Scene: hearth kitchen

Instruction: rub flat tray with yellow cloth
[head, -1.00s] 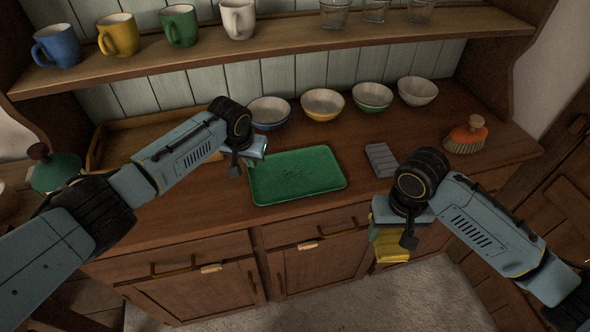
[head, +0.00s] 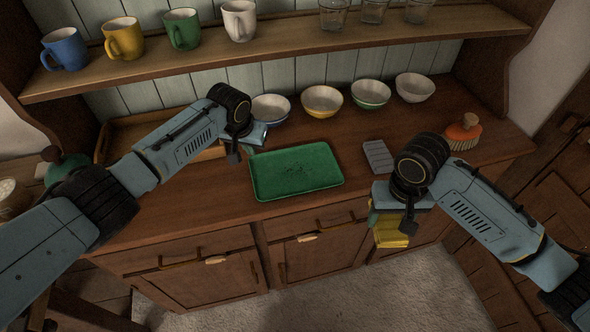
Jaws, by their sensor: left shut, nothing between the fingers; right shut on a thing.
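The flat tray (head: 296,172) is green and lies on the wooden counter in the middle of the head view, with dark specks near its centre. My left gripper (head: 243,152) is shut and empty by the tray's back left corner; I cannot tell whether it touches the tray. My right gripper (head: 388,218) is shut on the yellow cloth (head: 391,236), which hangs below the fingers in front of the counter, right of the tray. The gripper hides the upper part of the cloth.
Several bowls, one of them yellow (head: 322,101), stand behind the tray. A grey ridged block (head: 378,156) lies right of the tray, and an orange brush (head: 463,133) is further right. A wooden tray (head: 117,148) is at the back left. Mugs and glasses stand on the shelf (head: 290,62).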

